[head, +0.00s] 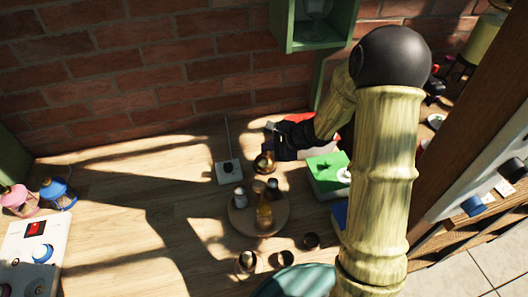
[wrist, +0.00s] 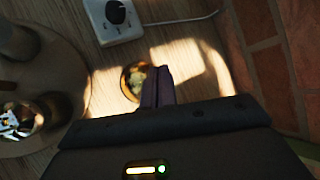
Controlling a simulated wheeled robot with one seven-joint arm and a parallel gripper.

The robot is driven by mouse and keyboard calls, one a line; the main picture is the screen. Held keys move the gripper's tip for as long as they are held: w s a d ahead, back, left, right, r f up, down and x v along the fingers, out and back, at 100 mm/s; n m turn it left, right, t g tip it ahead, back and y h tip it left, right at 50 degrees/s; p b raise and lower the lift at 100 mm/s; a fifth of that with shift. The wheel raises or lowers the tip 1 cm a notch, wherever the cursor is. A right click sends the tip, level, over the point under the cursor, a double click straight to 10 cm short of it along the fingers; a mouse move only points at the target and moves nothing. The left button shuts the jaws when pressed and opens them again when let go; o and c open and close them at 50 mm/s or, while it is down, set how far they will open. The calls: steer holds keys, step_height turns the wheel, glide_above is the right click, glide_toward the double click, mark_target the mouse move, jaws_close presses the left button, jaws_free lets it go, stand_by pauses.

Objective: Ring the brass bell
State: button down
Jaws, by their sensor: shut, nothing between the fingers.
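The brass bell (head: 263,164) stands on the wooden table near the brick wall, just behind the round tray. In the wrist view, the bell (wrist: 131,82) is a small round golden shape, with its right side partly covered by my fingers. My gripper (head: 275,154) is at the bell's right side in the head view. In the wrist view, the fingers of my gripper (wrist: 156,76) are together with nothing between them. I cannot tell whether they touch the bell.
A white box with a black knob (head: 229,172) stands left of the bell. A round wooden tray (head: 240,219) with bottles is in front. A green box (head: 326,178) lies to the right. The brick wall (head: 150,80) is close behind. Open tabletop (head: 140,215) lies to the left.

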step_height(320, 180, up, 6)
steer(key=p, duration=0.3)
steer(key=shift+p, duration=0.35)
stand_by(0.7)
steer(key=s+d+r+n+g+h, duration=0.1)
steer(key=s+d+r+n+h, duration=0.1)
steer(key=s+d+n, duration=0.3)
steer(key=s+d+r+n+g+h, duration=0.2)
steer(key=s+d+n+h, duration=0.3)
steer(key=s+n, duration=0.6)
steer(key=shift+s+d+r+p, duration=0.2)
steer(key=shift+s+p, duration=0.15)
steer(key=shift+s, duration=1.9)
